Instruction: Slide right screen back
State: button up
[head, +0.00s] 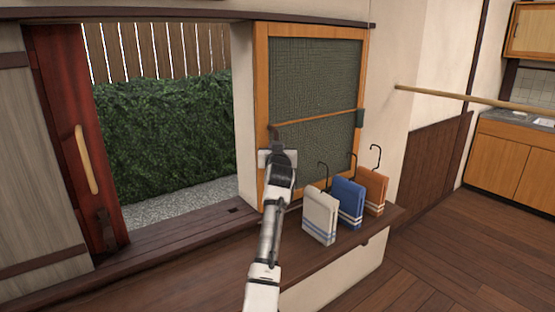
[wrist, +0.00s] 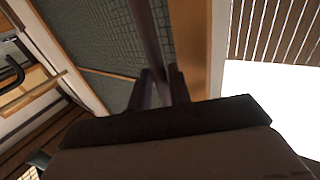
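The right screen (head: 312,85) has an orange wooden frame and dark green mesh. It stands upright to the right of the open doorway, against the pale wall. A small dark pull (head: 360,118) sits on its right edge. My gripper (head: 274,132) is in front of the screen's left part, near the left frame upright. In the wrist view, my fingers (wrist: 162,88) point at the mesh (wrist: 100,25) beside the orange frame (wrist: 190,40). A dark upright bar runs up from between the fingers. I cannot tell whether they grip it.
Blue (head: 349,202), white (head: 319,216) and orange (head: 373,190) folded cloths with black hooks stand on the wooden ledge (head: 290,262), right of my arm. A wooden pole (head: 470,98) juts in from the right. A red panel (head: 75,130) stands left of the doorway.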

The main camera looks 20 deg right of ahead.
jog(key=b+v, duration=0.3)
jog(key=v, duration=1)
jog(key=shift+b, duration=0.4)
